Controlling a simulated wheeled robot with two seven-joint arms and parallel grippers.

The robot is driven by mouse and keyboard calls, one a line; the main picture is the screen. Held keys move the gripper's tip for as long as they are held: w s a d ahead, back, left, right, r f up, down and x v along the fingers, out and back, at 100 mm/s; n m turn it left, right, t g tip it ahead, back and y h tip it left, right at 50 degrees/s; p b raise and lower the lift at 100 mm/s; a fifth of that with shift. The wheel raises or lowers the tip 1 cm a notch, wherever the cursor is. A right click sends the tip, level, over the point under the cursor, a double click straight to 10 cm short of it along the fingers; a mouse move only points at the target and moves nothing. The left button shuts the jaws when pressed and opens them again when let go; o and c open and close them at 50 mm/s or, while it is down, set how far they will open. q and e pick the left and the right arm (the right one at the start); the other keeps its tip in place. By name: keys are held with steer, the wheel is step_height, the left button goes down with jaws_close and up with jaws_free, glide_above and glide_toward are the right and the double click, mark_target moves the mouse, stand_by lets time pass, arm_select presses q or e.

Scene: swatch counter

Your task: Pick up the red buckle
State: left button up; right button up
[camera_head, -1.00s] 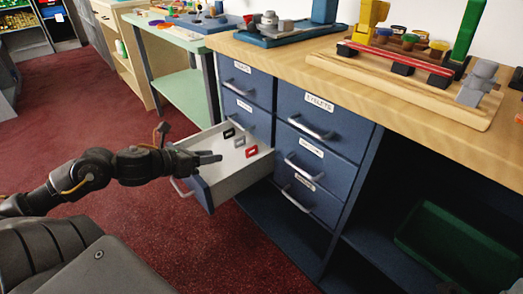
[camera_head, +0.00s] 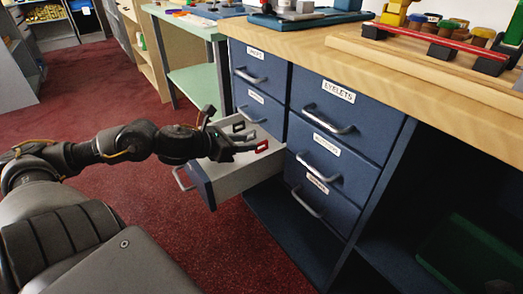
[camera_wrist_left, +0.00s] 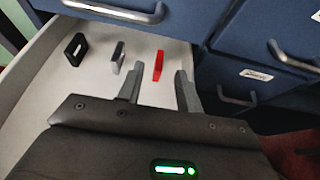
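The red buckle (camera_head: 262,146) stands on edge in the open white-lined drawer (camera_head: 201,188) of the blue cabinet. In the left wrist view the red buckle (camera_wrist_left: 158,66) shows just ahead of the gap between my left fingers. My left gripper (camera_head: 246,148) reaches over the drawer from the left. Its two fingers are apart with nothing gripped, as the left wrist view shows (camera_wrist_left: 160,70). Whether a finger touches the buckle I cannot tell. A black buckle (camera_wrist_left: 75,49) and a grey buckle (camera_wrist_left: 117,57) stand in a row left of the red one. My right gripper is out of view.
Closed drawers with metal handles, one labelled EYELETS (camera_head: 338,91), stand right of the open drawer. The wooden counter top (camera_head: 300,40) is above. A green bin (camera_head: 470,256) sits in the lower right shelf. Red carpet (camera_head: 80,90) is clear at left.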

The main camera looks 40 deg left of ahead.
mark_target(262, 143)
arm_select(q)
steer(key=shift+w+d+f+b, duration=0.15)
steer(key=shift+w+f+b, duration=0.2)
steer(key=shift+w+b, duration=0.3)
steer(key=shift+x, duration=1.85)
jaws_close()
